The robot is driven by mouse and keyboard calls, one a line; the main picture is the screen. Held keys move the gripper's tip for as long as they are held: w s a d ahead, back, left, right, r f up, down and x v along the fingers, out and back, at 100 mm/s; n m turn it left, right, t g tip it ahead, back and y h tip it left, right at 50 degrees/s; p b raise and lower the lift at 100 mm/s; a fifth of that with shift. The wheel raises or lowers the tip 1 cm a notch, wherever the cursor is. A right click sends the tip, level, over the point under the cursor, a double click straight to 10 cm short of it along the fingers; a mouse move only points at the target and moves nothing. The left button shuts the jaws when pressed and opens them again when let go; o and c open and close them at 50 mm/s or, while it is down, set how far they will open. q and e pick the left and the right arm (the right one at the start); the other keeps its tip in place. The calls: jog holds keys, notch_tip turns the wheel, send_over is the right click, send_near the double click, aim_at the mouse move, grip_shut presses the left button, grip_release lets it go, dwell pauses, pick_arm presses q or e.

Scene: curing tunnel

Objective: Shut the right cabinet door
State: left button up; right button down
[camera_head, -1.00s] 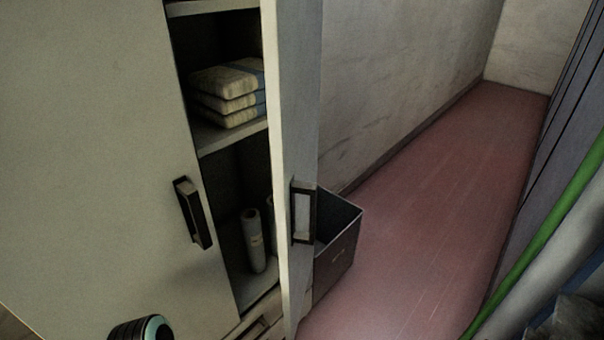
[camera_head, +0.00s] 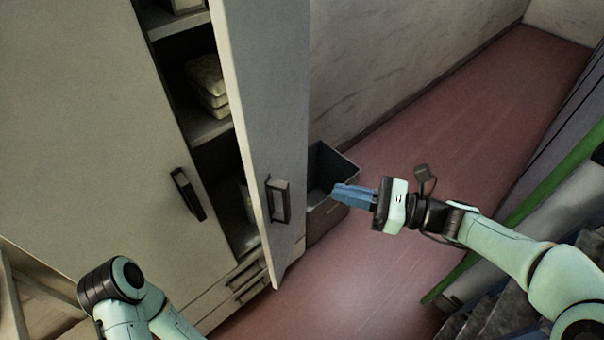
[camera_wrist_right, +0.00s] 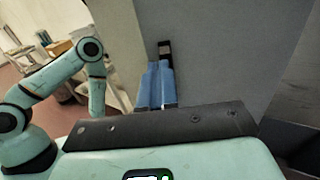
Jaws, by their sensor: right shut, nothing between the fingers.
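The right cabinet door (camera_head: 268,120) stands partly open, with its outer face and dark handle (camera_head: 279,201) showing in the head view. The left door (camera_head: 90,130) looks shut and has its own dark handle (camera_head: 188,194). My right gripper (camera_head: 338,190), with blue fingers, is shut and empty to the right of the right door's handle, apart from it in the head view. In the right wrist view the blue fingers (camera_wrist_right: 156,70) point at the grey door face (camera_wrist_right: 220,50); the dark handle (camera_wrist_right: 165,48) is just beyond the tips. My left arm shows, but its gripper is out of view.
Inside the cabinet, folded packs (camera_head: 208,85) lie on a shelf (camera_head: 207,128). A dark open bin (camera_head: 325,215) stands on the floor behind the door. Drawers (camera_head: 240,280) sit below the doors. Pink floor (camera_head: 430,120) is clear to the right.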

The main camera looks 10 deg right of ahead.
aim_at(265, 175)
pick_arm(q)
jog(key=shift+w+r+p, duration=0.45)
jog(key=shift+r+p, duration=0.2)
jog(key=shift+r, duration=0.2)
pick_arm(e)
jog(key=x, duration=1.3)
jog(key=shift+w+a+f, duration=0.1)
jog(key=shift+w+a, duration=0.05)
jog(key=shift+a, duration=0.2)
pick_arm(q)
jog(key=shift+f, duration=0.1)
pick_arm(e)
jog(key=shift+a, duration=0.1)
